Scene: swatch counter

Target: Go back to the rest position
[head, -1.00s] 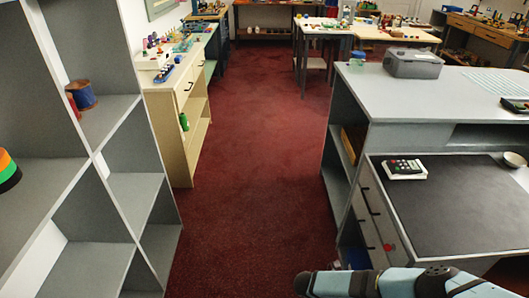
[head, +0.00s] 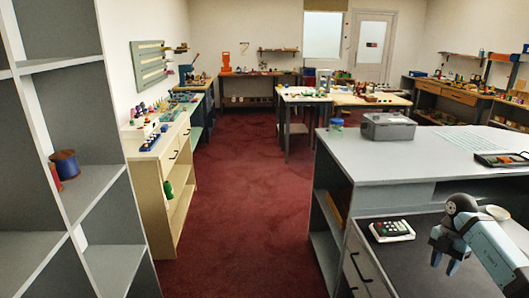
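My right gripper (head: 445,262) is at the lower right of the head view, at the end of a light blue arm that comes in from the right edge. Its two dark fingers with blue tips point down and stand apart, with nothing between them. It shows in front of the dark mat (head: 395,262) on the grey counter, just right of a calculator-like keypad (head: 391,229). I cannot tell its height above the mat. My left gripper is not in view.
The grey counter (head: 350,165) on the right bears a grey box (head: 388,126). Grey shelving (head: 88,190) stands at the left, with a pale cabinet (head: 150,180) beyond it. Clear red carpet (head: 240,190) runs between them towards the back tables.

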